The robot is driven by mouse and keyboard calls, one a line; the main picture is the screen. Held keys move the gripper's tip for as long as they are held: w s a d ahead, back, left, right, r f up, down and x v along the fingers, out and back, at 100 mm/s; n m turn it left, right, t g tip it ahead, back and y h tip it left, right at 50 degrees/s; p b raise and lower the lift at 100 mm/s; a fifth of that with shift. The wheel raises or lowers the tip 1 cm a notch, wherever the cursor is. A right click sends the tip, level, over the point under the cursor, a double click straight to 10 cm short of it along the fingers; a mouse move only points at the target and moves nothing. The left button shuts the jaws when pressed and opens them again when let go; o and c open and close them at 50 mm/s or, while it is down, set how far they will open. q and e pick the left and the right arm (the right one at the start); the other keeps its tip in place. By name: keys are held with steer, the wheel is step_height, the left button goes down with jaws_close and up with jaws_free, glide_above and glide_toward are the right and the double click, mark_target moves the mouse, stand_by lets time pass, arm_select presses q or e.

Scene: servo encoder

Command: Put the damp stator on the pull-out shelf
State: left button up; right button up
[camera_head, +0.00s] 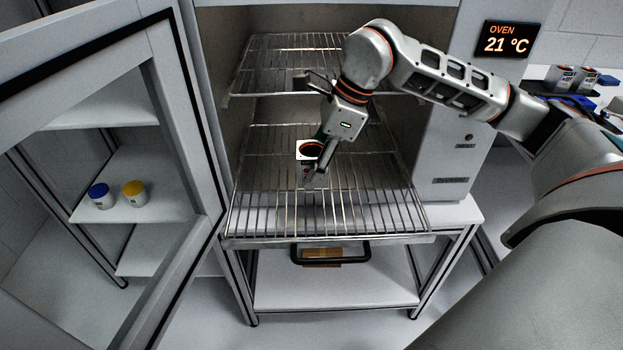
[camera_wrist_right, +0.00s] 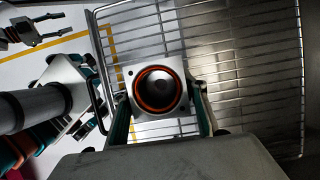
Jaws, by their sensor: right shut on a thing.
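The stator (camera_head: 308,150) has a pale square flange with an orange ring around a dark round middle. It also shows in the right wrist view (camera_wrist_right: 158,90), between the fingers. My right gripper (camera_head: 312,165) is shut on it, over the wire pull-out shelf (camera_head: 380,215). I cannot tell whether the stator touches the wires. The shelf extends out of the open oven and has a dark handle (camera_head: 331,258) at its front. My left gripper (camera_wrist_right: 45,32) shows at the upper left of the right wrist view, fingers apart and empty; it is outside the head view.
An upper wire rack (camera_head: 285,60) sits above my right gripper. The open oven door (camera_head: 185,170) stands at the left. Blue-lidded (camera_head: 99,196) and yellow-lidded (camera_head: 134,193) jars stand on a cabinet shelf. The pull-out shelf has bare wires around the stator.

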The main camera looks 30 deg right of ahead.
mark_target(312, 193)
steer(key=shift+f, duration=0.45)
step_height(312, 193, down, 3)
steer(key=shift+f+b, duration=0.1)
steer(key=shift+b, duration=0.2)
steer(key=shift+w, duration=0.1)
arm_select(q)
steer(key=shift+w+a+r, duration=0.15)
steer(key=shift+w+a, duration=0.05)
steer(key=shift+w, duration=0.2)
arm_select(e)
steer(key=shift+f, duration=0.2)
arm_select(q)
steer(key=shift+s, duration=0.1)
arm_select(e)
steer(key=o, duration=1.6)
